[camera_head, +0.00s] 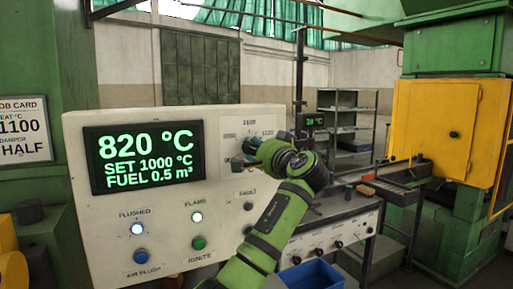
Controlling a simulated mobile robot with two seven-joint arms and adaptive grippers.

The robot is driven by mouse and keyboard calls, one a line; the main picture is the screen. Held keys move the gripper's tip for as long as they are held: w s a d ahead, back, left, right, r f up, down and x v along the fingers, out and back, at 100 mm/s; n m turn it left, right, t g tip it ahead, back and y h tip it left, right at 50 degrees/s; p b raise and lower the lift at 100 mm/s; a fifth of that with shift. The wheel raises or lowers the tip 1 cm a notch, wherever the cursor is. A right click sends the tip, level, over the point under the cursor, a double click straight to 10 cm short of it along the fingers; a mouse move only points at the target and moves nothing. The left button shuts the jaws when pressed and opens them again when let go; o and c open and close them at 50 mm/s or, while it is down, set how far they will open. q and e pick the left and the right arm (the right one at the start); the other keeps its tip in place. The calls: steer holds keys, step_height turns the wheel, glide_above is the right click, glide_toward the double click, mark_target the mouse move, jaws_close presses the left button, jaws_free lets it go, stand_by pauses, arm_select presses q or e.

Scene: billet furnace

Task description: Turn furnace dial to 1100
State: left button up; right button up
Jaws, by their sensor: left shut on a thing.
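The furnace control panel (90,240) is a pale box at the left. Its display (143,156) reads 820 °C, SET 1000 °C and FUEL 0.5 m³ in green. The dial (237,158) is at the panel's upper right, with a printed scale above it; a mark at the top seems to read 1100. My left gripper (252,150) is at the dial and shut on it. The gripper and wrist hide most of the dial and its pointer. My right gripper is out of view.
A job card (23,130) at the left shows 1100 and HALF. Flushed (137,228) and flame (196,217) lamps are lit above the air flush (140,256) and ignite (199,243) buttons. A blue bin (312,275) and a yellow machine (437,135) stand right.

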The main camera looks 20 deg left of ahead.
arm_select(q)
steer(key=m+p, duration=0.1)
steer(key=m, duration=0.2)
steer(key=shift+r+m, duration=0.15)
steer(key=shift+m, duration=0.25)
steer(key=m+p, duration=0.1)
steer(key=m, duration=0.1)
steer(key=shift+m, duration=0.3)
steer(key=m+p, duration=0.2)
steer(key=m, duration=0.2)
steer(key=shift+p, duration=0.35)
steer(key=shift+m+p, duration=0.5)
steer(key=shift+m, duration=0.3)
steer(key=o, duration=1.2)
steer(key=shift+a, duration=0.1)
steer(key=shift+c, duration=0.2)
